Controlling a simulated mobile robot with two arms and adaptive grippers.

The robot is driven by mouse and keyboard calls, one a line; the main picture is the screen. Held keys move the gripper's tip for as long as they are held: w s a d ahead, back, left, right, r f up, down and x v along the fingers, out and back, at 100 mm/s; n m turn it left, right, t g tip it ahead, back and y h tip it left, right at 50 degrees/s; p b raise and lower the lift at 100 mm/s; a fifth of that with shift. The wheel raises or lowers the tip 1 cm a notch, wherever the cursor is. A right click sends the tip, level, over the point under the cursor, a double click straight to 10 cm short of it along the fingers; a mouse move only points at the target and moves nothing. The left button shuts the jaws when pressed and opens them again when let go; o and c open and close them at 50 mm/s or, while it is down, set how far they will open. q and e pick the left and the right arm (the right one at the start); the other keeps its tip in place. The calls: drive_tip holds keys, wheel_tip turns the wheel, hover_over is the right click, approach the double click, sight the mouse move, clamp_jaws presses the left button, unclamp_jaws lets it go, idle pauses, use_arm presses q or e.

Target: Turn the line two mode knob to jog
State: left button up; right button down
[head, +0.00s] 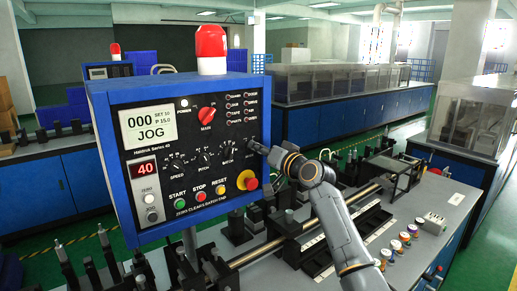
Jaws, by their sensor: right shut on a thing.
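A blue-framed control panel (97,130) stands upright at the left, with a black face. Its screen (149,124) reads "000", "SET 10", "P 15.0" and "JOG". A row of small black knobs crosses the face: the speed knob (177,168), the pitch knob (204,159) and the batch knob (227,147). My right gripper (256,147) reaches the right end of this row and is shut on a knob there, likely the mode knob. My left gripper is out of view.
A red main switch (207,114), start, stop and reset buttons and a yellow-based emergency stop (247,180) are on the same face. A red lamp (211,48) tops the panel. A similar panel (108,71) stands behind.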

drive_tip(key=shift+f, duration=0.1)
drive_tip(key=c, duration=1.4)
unclamp_jaws()
drive_tip(key=v, duration=1.2)
